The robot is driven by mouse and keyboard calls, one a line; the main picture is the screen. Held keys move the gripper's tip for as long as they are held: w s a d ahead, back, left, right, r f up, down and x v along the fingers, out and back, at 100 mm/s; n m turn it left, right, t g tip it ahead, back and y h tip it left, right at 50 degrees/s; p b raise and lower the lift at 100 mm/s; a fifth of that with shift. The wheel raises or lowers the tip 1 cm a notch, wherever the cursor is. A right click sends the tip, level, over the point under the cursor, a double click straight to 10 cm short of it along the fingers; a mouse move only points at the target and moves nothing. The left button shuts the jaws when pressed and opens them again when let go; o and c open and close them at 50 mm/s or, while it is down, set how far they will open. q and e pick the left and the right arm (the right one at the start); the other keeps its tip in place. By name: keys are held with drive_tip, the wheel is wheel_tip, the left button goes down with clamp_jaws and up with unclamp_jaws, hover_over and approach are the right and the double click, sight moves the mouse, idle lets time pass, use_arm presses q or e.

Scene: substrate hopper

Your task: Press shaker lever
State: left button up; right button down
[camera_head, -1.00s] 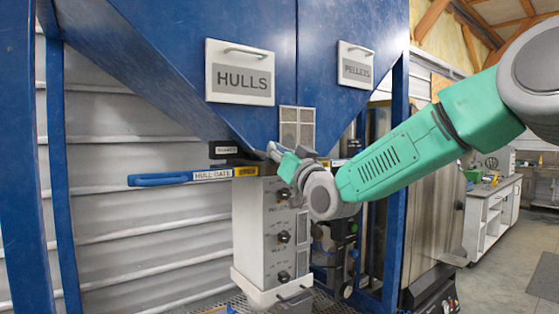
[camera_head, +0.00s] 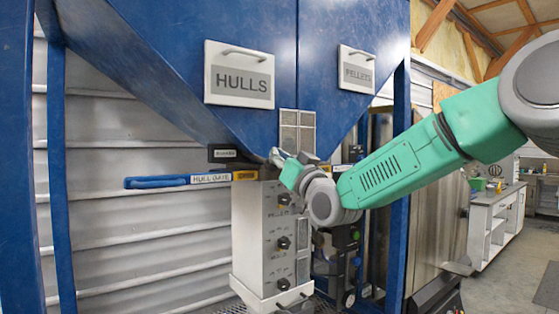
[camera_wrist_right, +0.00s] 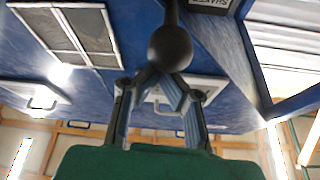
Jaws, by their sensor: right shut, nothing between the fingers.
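The shaker lever shows in the right wrist view as a dark round knob (camera_wrist_right: 170,47) on a dark rod. Its black label (camera_head: 224,153) reads SHAKER, and in the head view the knob itself is hard to make out near my gripper. My right gripper (camera_head: 275,157) is shut and empty, in front of the hopper's lower edge, to the right of the label. In the right wrist view its closed fingertips (camera_wrist_right: 163,78) are right at the knob and overlap its edge; I cannot tell whether they touch. My left gripper is not in view.
A blue hull-gate handle (camera_head: 158,182) sticks out left, just below the shaker label. A grey control box (camera_head: 263,240) with knobs stands below my gripper. The blue hopper (camera_head: 330,25) with HULLS (camera_head: 243,84) and PELLETS (camera_head: 358,73) panels is above.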

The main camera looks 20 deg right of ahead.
drive_tip(key=r+b+v, duration=0.1)
drive_tip(key=b+v, duration=0.1)
drive_tip(key=v, duration=0.8)
drive_tip(key=shift+s+d+b, duration=0.15)
drive_tip(key=shift+s+b, duration=0.05)
drive_tip(key=shift+b, duration=0.2)
drive_tip(key=shift+r, duration=0.1)
drive_tip(key=shift+d, duration=0.45)
drive_tip(key=shift+a, duration=0.25)
wheel_tip(320, 180, up, 8)
drive_tip(key=a+n+g+y+p, duration=0.1)
drive_tip(key=n+g+p, duration=0.2)
drive_tip(key=n+p, duration=0.2)
drive_tip(key=shift+w+p, duration=0.3)
